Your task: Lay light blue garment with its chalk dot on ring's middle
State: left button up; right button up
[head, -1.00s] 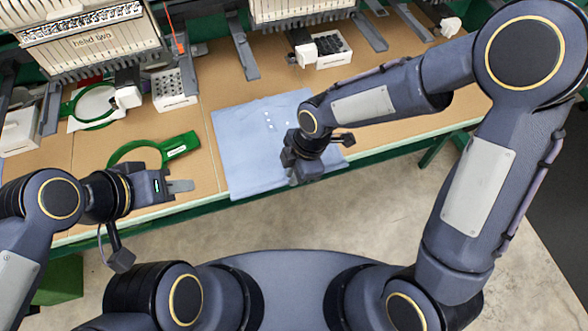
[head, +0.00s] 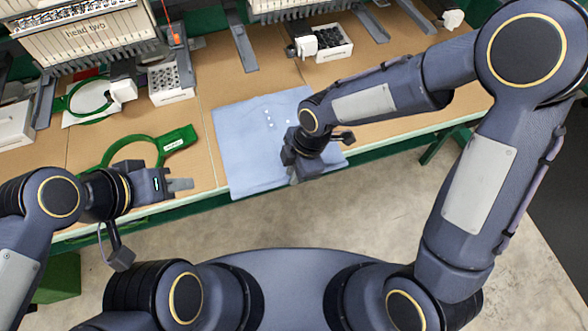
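The light blue garment (head: 245,150) lies nearly flat on the brown table, its near edge at the table's front edge. A green ring (head: 110,152) with a labelled green arm lies on the table left of the garment. My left gripper (head: 182,184) is just in front of the ring, beside the garment's left edge; its finger gap is unclear.
Another green ring (head: 70,101) with white cloth is under the machine marked "head two" (head: 85,38). White boxes of dark spools (head: 172,83) (head: 330,43) stand further back. Grey machine arms (head: 242,47) reach over the table.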

jog(key=o, duration=0.4)
jog(key=v, duration=0.8)
jog(key=s+d+r+m+t, duration=0.3)
jog(key=d+r+m, duration=0.3)
jog(key=d+m, duration=0.5)
jog(key=s+d+m+t, duration=0.1)
jog(key=s+d+m, duration=0.1)
jog(key=m, duration=0.2)
jog(key=s+d+r+m+t, duration=0.1)
jog(key=s+d+m, duration=0.2)
jog(key=m, duration=0.1)
jog(key=s+d+r+m+t+y, duration=0.1)
jog(key=s+d+m, duration=0.1)
jog(key=s+m, duration=0.1)
jog(key=shift+s+d+m, duration=0.2)
jog(key=shift+s+m, duration=0.05)
jog(key=shift+m, duration=0.45)
